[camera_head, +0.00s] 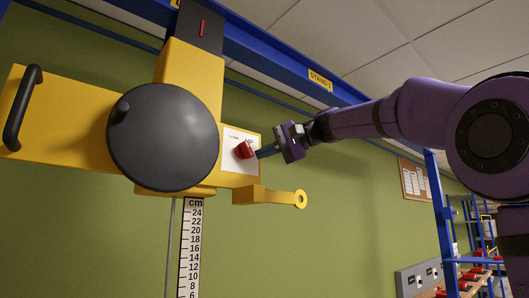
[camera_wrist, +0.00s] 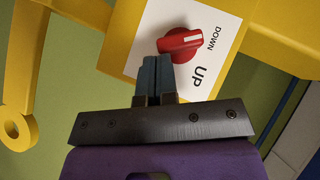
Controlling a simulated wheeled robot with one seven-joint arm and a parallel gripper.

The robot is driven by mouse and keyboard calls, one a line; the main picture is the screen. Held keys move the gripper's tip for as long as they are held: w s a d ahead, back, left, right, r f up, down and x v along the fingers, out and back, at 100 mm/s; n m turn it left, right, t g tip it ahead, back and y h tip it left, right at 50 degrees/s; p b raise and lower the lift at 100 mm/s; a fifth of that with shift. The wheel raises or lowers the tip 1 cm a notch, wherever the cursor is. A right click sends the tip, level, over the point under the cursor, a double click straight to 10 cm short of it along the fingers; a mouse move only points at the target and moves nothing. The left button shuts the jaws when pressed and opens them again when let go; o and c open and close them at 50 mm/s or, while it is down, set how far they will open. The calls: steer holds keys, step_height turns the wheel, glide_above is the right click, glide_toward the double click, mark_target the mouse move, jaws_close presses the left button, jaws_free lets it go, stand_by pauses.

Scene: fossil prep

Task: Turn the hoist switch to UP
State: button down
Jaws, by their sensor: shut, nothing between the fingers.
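The hoist switch is a red knob (camera_wrist: 180,43) on a white plate (camera_wrist: 232,22) with the words DOWN and UP. In the wrist view its white mark points toward DOWN, with UP below. In the head view the knob (camera_head: 243,150) sits on the yellow hoist body (camera_head: 205,75), with the plate lettering too small to read. My gripper (camera_wrist: 156,60) is shut and empty, its fingertips right beside the knob's lower left side in the wrist view. In the head view my gripper (camera_head: 261,153) comes from the right; I cannot tell whether it touches the knob.
A large dark round wheel (camera_head: 163,137) with a small handle is left of the switch. A yellow arm with a ring end (camera_head: 300,199) sticks out below the plate. A cm scale (camera_head: 192,245) hangs lower. The space below my arm, before the green wall, looks clear.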

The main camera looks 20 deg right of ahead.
steer(key=shift+f, duration=0.1)
steer(key=shift+a+f+m+y, duration=0.1)
steer(key=shift+f+m+y, duration=0.35)
steer(key=shift+m+y, duration=0.5)
steer(key=f+m+y, duration=0.1)
steer(key=a+m+t+y, duration=0.1)
steer(key=m+y, duration=0.1)
steer(key=shift+s+a+f+t, duration=0.15)
steer(key=shift+s+f+t, duration=0.05)
steer(key=shift+f+t, duration=0.15)
steer(key=v, duration=1)
steer(key=shift+d, duration=0.4)
steer(key=shift+s+f, duration=0.1)
steer(key=shift+s, duration=0.05)
